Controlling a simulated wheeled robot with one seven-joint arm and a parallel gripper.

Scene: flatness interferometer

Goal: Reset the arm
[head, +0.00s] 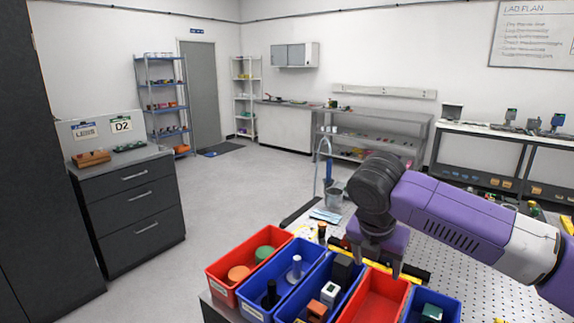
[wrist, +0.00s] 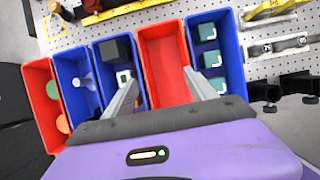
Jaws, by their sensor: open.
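My purple arm reaches in from the right in the head view. My gripper (head: 381,268) points down over the row of bins, and its jaws are apart. In the wrist view, my gripper (wrist: 160,80) shows two grey fingers spread with nothing between them. An empty red bin (wrist: 163,55) lies beneath and ahead of the fingers; it also shows in the head view (head: 378,296). I cannot tell exactly how high the fingertips are above the bins.
Blue bins (head: 272,282) holding parts and a red bin (head: 222,268) with orange and green discs stand left of the empty bin. A blue bin (wrist: 226,45) with teal-marked blocks stands right. Behind is a perforated table (head: 455,240). The floor (head: 225,215) at left is clear.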

